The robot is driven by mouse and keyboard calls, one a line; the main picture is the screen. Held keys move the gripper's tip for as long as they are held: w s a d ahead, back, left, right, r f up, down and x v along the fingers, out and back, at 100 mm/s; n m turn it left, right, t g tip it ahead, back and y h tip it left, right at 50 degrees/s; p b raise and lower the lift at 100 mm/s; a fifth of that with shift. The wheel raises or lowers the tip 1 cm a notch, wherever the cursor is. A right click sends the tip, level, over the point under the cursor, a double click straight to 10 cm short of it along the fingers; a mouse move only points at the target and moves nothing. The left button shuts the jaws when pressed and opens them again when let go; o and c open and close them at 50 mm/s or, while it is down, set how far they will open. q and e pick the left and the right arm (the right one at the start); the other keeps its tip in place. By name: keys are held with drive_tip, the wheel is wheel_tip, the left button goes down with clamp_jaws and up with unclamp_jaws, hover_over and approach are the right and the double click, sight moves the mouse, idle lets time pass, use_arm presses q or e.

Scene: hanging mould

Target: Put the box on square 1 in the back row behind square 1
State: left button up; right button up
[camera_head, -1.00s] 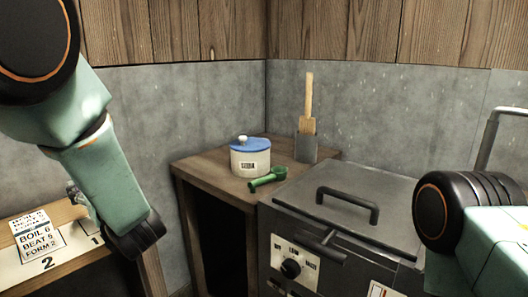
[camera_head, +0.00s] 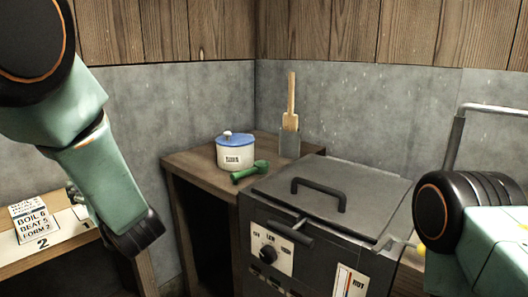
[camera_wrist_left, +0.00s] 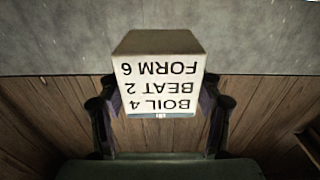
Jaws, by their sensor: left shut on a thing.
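In the left wrist view, a white box (camera_wrist_left: 160,88) with a grey-brown top face shows the upside-down label BOIL 4, BEAT 2, FORM 6. My left gripper (camera_wrist_left: 160,108) is shut on it, one dark finger on each side. In the head view my left forearm hides the held box and nearly all of that gripper. Square 1 (camera_head: 86,226) is partly hidden behind the arm. Square 2 (camera_head: 43,243) is on the pale strip of the shelf, with another labelled box (camera_head: 32,226), BOIL 6, BEAT 5, FORM 2, just behind it. My right gripper is out of the head view.
A wooden side table (camera_head: 180,163) holds a white pot with a blue lid (camera_head: 235,150), a green scoop (camera_head: 249,172) and a wooden paddle in a grey holder (camera_head: 290,143). A grey machine (camera_head: 330,200) with a handled lid stands in front. Grey walls close the corner.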

use_arm(q)
drive_tip(key=shift+s+d, duration=0.1)
drive_tip(key=shift+d, duration=0.1)
drive_tip(key=s+d+f+m+t+h+p, duration=0.1)
drive_tip(key=s+d+f+m+t+h, duration=0.2)
drive_tip(key=s+d+f+h, duration=0.3)
drive_tip(key=s+d+f+m+t+h+p, duration=0.1)
drive_tip(key=s+d+f+m+t+h, duration=0.2)
drive_tip(key=s+d+f+m+h, duration=0.3)
drive_tip(key=d+f+h, duration=0.1)
drive_tip(key=d+f, duration=0.2)
drive_tip(key=d, duration=0.3)
drive_tip(key=shift+m+p, duration=0.3)
drive_tip(key=shift+p, duration=0.05)
drive_tip(key=shift+s+f, duration=0.15)
drive_tip(key=shift+s, duration=0.05)
